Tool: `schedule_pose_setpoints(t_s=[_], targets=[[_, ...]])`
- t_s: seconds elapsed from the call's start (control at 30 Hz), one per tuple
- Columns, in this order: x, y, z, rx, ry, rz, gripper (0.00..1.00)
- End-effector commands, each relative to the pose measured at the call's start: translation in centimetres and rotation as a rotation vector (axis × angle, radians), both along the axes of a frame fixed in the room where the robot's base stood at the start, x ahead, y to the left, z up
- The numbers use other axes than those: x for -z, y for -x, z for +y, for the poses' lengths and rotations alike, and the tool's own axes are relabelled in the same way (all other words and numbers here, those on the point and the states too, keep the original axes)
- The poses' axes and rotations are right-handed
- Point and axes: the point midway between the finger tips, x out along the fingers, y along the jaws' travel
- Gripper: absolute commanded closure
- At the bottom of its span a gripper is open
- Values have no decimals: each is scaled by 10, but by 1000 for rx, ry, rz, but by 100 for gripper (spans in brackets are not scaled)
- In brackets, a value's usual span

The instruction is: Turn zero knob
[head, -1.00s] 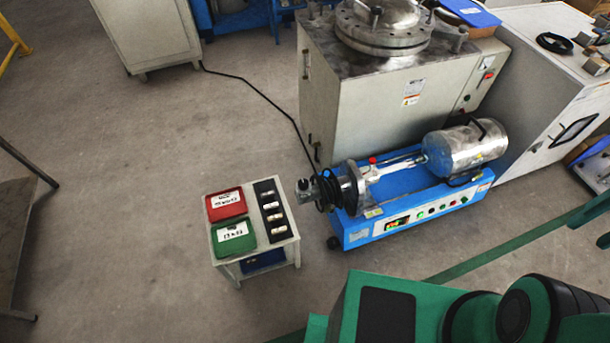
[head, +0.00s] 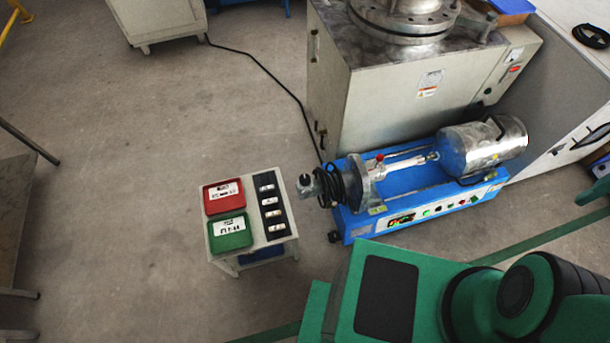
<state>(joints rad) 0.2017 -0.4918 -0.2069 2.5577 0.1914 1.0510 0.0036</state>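A blue test machine (head: 355,231) stands right of centre, with a metal cylinder (head: 483,146) on its right end and a black cable coil at its left end. Its front panel (head: 403,219) carries a small display and a row of small buttons or knobs (head: 450,206). They are too small to tell which one is the zero knob. My green body parts fill the lower right, in front of the machine. My gripper is not in view, so its state is hidden.
A small white table (head: 283,240) left of the machine holds a red tray (head: 223,197), a green tray (head: 230,233) and a black holder (head: 271,206) with several small pieces. A large grey cabinet (head: 390,105) stands behind. Floor (head: 110,200) at left is clear.

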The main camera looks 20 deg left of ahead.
Motion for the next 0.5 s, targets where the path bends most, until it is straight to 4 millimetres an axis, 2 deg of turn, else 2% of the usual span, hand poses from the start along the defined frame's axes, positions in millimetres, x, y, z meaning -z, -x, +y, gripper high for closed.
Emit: schedule_pose_setpoints(t_s=[0.17, 0.27, 0.37, 0.5], targets=[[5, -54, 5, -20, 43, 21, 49], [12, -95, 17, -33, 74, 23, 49], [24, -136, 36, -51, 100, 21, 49], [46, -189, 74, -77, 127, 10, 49]])
